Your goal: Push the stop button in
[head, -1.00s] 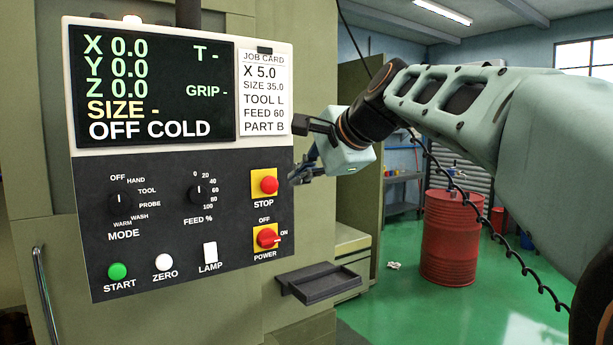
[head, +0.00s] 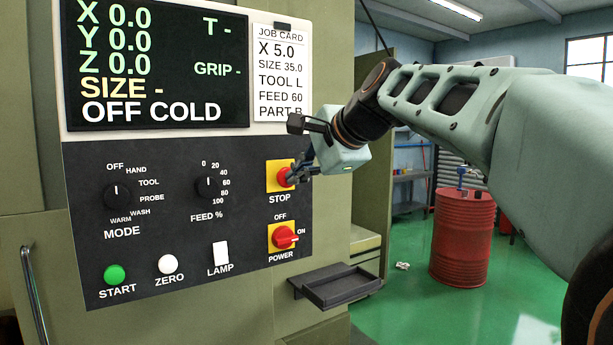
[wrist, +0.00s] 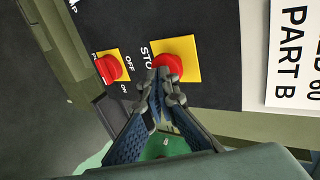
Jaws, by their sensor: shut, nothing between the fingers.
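The stop button (head: 284,176) is a red mushroom head on a yellow square plate, on the right side of the dark control panel. Its label STOP is just below it. My gripper (head: 293,176) is shut and empty, with its fingertips at the right edge of the red head. In the wrist view the stop button (wrist: 168,66) lies just past my closed fingertips (wrist: 160,76), which overlap its lower edge. I cannot tell whether the tips touch it or how far the button is pushed in.
The red power switch (head: 284,238) on its yellow plate is below the stop button. A job card (head: 281,75) is above. A small dark tray (head: 340,290) juts out below the panel at right. Green start button (head: 114,275) is at lower left.

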